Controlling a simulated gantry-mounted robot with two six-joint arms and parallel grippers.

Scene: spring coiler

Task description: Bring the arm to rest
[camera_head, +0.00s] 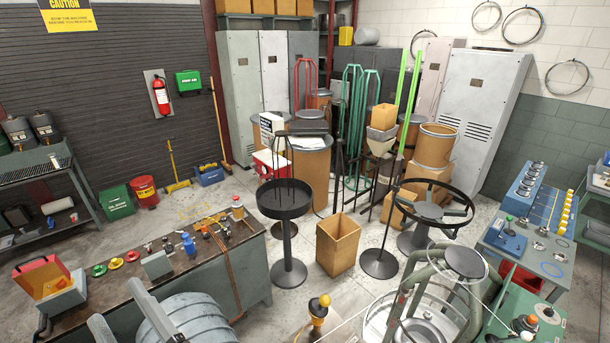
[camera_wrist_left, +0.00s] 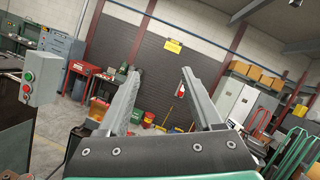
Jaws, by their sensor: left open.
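My left gripper (camera_head: 114,300) is at the lower left of the head view, in front of the long dark workbench (camera_head: 120,300). Its grey fingers point up towards the dark slatted wall. In the left wrist view the two fingers of the left gripper (camera_wrist_left: 160,75) are spread wide apart with nothing between them. Past them are the dark wall and a yellow sign (camera_wrist_left: 173,46). My right gripper does not show in either view.
A red-and-yellow open box (camera_head: 42,280) and several small parts are on the workbench. A black round stand (camera_head: 285,205), a cardboard box (camera_head: 338,244) and a black ring stand (camera_head: 435,205) are on the floor.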

